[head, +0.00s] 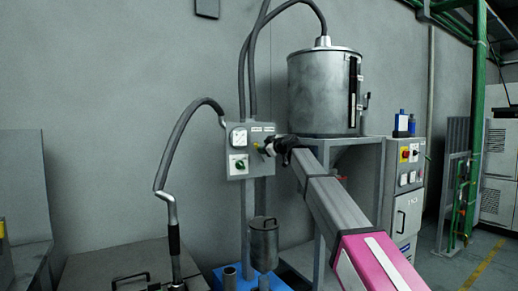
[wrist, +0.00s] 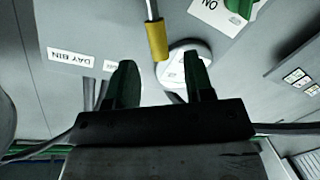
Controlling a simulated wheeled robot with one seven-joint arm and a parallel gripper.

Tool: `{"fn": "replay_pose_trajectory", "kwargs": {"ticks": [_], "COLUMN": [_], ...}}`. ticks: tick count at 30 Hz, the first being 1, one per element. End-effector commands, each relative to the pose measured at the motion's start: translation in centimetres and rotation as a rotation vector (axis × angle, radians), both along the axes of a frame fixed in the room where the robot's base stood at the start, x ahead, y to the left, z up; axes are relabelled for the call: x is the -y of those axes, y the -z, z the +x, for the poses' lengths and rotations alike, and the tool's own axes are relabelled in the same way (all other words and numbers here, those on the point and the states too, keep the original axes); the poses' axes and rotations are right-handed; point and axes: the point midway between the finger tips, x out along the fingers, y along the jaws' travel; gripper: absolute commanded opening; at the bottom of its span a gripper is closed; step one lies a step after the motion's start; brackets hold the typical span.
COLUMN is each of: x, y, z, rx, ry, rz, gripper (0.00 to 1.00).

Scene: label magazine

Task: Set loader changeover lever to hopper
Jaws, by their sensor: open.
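The changeover lever is a thin metal rod with a yellow grip (wrist: 157,40) in the wrist view, coming down from the top edge. Its pivot is out of that view. In the head view its small yellow end (head: 258,147) shows on the grey control box (head: 236,174), just left of my gripper (head: 272,147). In the wrist view my gripper (wrist: 160,82) is open and empty. The yellow grip lies between the fingertips in the picture, a little beyond them. A "DAY BIN" label (wrist: 80,57) is at left; a second label (wrist: 121,52) is partly hidden by a finger.
A white round dial (wrist: 184,66) is partly behind the right finger. A green knob (head: 238,164) sits low on the box. A metal hopper drum (head: 318,95) stands behind my arm at right. A bent hose (head: 172,140) rises at left.

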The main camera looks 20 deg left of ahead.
Motion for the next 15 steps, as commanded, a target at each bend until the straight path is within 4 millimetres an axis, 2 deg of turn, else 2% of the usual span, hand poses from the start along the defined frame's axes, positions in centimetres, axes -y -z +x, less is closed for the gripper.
{"fn": "replay_pose_trajectory", "kwargs": {"ticks": [1,6,15], "x": [1.1,3.4,4.1], "y": [-0.1,-0.4,-0.6], "z": [-0.9,-2.2,-2.6], "rx": [0.001,0.001,0.001], "ry": [0.001,0.000,-0.002], "rz": [0.000,-0.001,0.000], "gripper": [0.48,0.48,0.48]}}
